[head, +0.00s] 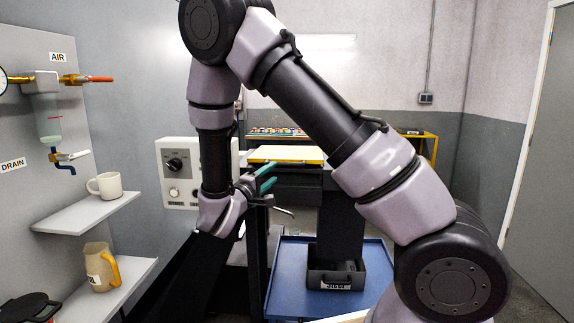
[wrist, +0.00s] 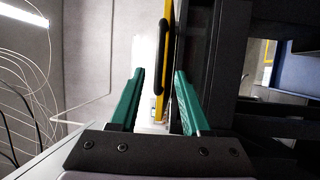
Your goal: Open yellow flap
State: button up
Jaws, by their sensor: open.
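The yellow flap (head: 287,154) lies flat, roughly level, on top of a dark frame in the middle of the head view. In the wrist view the flap (wrist: 158,106) shows edge-on as a narrow yellow strip with a black handle (wrist: 166,55) along it. My gripper (head: 268,177) is at the flap's left front corner, its green fingers open and pointing right. In the wrist view my gripper (wrist: 159,74) has the strip lined up between its two fingers, closer to the right one. I see no grip; whether a finger touches the flap I cannot tell.
A control box (head: 178,165) with a black knob is on the left wall, close to my forearm. Shelves at left hold a white mug (head: 106,185) and a beige jug (head: 101,267). A blue tray (head: 290,282) with a black bin (head: 336,275) lies below the frame.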

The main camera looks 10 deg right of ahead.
aim_at(282, 165)
jog(key=x, duration=0.8)
jog(key=shift+w+d, duration=0.1)
jog(key=shift+d, duration=0.05)
grip_shut()
dwell(1.1)
